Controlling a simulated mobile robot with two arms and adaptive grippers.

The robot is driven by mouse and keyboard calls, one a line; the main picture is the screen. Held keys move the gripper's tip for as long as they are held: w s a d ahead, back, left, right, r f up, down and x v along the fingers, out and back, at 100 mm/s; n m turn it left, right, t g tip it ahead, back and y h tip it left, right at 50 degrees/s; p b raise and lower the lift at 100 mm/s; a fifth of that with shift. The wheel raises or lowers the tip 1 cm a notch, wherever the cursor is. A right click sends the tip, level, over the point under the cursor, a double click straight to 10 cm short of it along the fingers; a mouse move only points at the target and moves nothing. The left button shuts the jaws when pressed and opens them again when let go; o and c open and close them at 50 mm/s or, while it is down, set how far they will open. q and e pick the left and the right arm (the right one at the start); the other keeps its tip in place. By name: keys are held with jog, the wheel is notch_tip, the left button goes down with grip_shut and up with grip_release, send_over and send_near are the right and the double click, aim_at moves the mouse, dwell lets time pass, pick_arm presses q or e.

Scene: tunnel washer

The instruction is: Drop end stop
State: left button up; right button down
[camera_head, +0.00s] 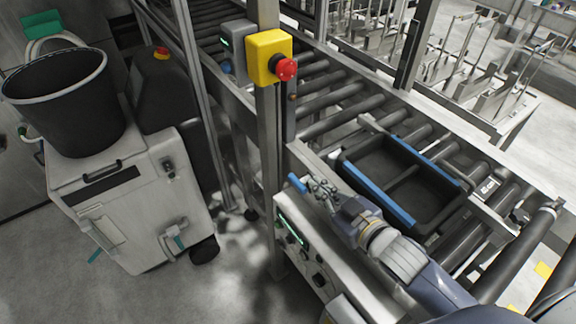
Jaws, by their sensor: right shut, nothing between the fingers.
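My right gripper (318,187) reaches in from the lower right. It is shut and empty, just right of a small blue handle (297,183) at the near side of the roller conveyor. I cannot tell whether the fingertips touch the handle. No end stop can be clearly made out; the blue handle may belong to it. A black crate (452,214) with blue edge strips sits on the rollers, behind my right wrist. My arm hides part of the conveyor's near rail. My left gripper is not in view.
A post carries a yellow box with a red emergency button (285,69) left of the crate. A control panel (291,238) is below my gripper. A white cart (140,200) with a black bucket (62,105) stands at left. Bare rollers (345,100) lie beyond the crate.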

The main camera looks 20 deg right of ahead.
jog(key=p, duration=0.3)
send_over(299, 189)
notch_tip(299, 189, down, 4)
jog(key=shift+w+f, duration=0.1)
jog(key=shift+f, duration=0.95)
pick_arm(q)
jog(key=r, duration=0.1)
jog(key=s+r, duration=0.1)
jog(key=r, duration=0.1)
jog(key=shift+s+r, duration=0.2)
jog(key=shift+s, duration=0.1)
